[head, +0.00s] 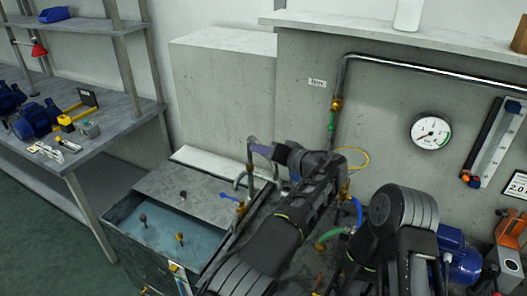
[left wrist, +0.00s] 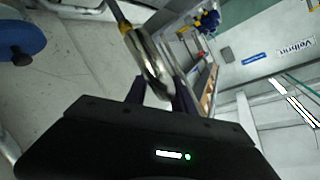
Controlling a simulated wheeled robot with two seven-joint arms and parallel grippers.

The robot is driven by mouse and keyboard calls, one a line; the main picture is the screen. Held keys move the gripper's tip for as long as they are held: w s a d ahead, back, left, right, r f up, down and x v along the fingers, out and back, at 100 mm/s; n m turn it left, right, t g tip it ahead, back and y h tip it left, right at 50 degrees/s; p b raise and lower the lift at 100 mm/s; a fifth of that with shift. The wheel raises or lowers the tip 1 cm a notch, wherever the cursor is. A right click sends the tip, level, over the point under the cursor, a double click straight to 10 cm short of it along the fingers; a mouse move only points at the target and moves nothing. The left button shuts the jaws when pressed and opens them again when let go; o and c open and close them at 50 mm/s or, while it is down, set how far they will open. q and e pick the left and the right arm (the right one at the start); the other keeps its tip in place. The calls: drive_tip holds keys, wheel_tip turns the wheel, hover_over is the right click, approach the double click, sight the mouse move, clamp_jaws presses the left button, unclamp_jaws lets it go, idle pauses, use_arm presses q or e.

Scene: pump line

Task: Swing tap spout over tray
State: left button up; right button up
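The tap spout (head: 251,155) is a bent metal pipe standing at the right rear of the water basin, with a blue lever (head: 229,197) near its foot. My left gripper (head: 262,149) is at the spout's upper part. In the left wrist view the shiny curved spout (left wrist: 150,62) lies between the two dark fingers, which appear closed against its sides. A flat grey metal panel (head: 185,190) covers the rear of the basin, left of the spout; I cannot tell if this is the tray. My right gripper is out of view.
The open basin (head: 150,233) holds water and small knobbed fittings. A wall pipe (head: 430,66), a gauge (head: 431,131) and hoses are at the right. A blue pump (head: 460,258) stands low right. A workbench (head: 100,140) with tools is at the left.

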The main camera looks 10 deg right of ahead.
use_arm(q)
drive_tip(key=shift+o, duration=0.6)
